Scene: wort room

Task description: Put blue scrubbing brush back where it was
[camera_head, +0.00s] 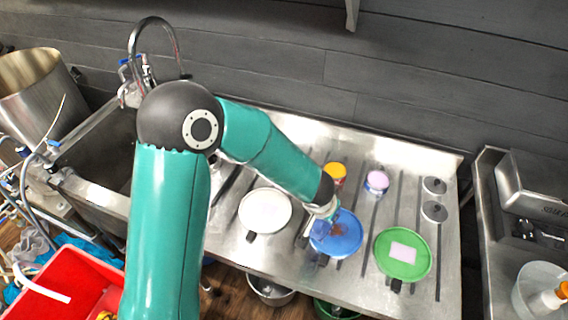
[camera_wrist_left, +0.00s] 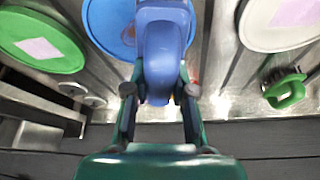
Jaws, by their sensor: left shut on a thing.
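The blue scrubbing brush (camera_wrist_left: 163,62) is between the fingers of my left gripper (camera_wrist_left: 160,90) in the left wrist view. The gripper is shut on it, and its rounded end points toward the camera. In the head view my left gripper (camera_head: 326,211) is above the upper left edge of a blue round plate (camera_head: 345,246); the brush is mostly hidden or blends with the plate there. The plate has a brownish patch on it. Whether the brush touches the plate, I cannot tell. My right gripper is not in view.
A white plate (camera_head: 265,212) lies left and a green plate (camera_head: 386,268) with a pink piece lies right on the ribbed steel drainboard (camera_head: 300,150). An orange tub (camera_head: 335,173) and a pink-topped tub (camera_head: 377,182) stand behind. A green brush (camera_wrist_left: 288,90) shows in the wrist view.

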